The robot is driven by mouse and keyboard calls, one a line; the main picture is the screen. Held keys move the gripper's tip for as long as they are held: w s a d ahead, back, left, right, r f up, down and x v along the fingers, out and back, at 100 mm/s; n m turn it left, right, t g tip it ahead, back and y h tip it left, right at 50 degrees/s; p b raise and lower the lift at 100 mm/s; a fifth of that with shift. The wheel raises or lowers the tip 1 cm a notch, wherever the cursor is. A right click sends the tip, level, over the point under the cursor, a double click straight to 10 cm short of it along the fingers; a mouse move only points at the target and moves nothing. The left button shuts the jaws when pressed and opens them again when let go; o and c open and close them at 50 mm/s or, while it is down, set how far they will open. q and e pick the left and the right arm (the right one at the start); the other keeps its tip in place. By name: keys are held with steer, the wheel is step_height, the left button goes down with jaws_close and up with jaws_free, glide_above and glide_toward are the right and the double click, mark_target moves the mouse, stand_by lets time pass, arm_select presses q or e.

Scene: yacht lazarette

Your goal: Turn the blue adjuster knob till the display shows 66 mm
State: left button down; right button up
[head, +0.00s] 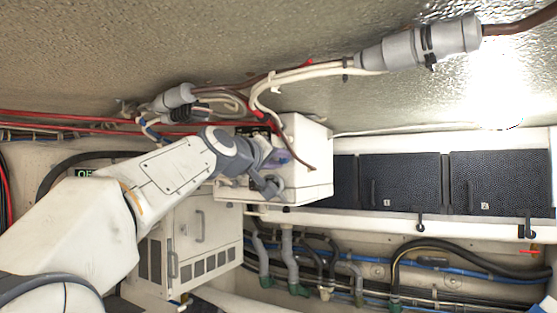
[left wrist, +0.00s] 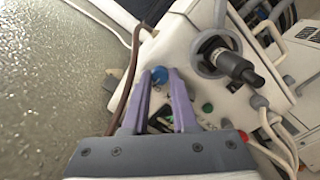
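The blue adjuster knob (left wrist: 160,76) is on the face of a white box, between the fingertips of my left gripper (left wrist: 161,82) in the left wrist view. The purple fingers stand apart, one on each side of it. I cannot tell whether they press on it. In the head view my left gripper (head: 279,157) reaches the left face of the white box (head: 308,160), and the knob is hidden there. A dark panel (left wrist: 160,118), perhaps the display, shows partly between the fingers. I cannot read any value. My right gripper is in neither view.
On the box face near the fingers are a green button (left wrist: 207,107) and a grey round fitting with a black plug (left wrist: 228,62). A brown cable (left wrist: 130,75) runs close on the left. Pale cables (head: 275,80) and grey connectors hang above the box. Dark lockers (head: 400,180) line the right.

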arm_select(q)
steer(key=shift+n, duration=0.3)
steer(key=shift+n+p, duration=0.75)
steer(key=shift+n, duration=1.85)
steer(key=c, duration=0.7)
jaws_free()
steer(key=shift+s, duration=0.1)
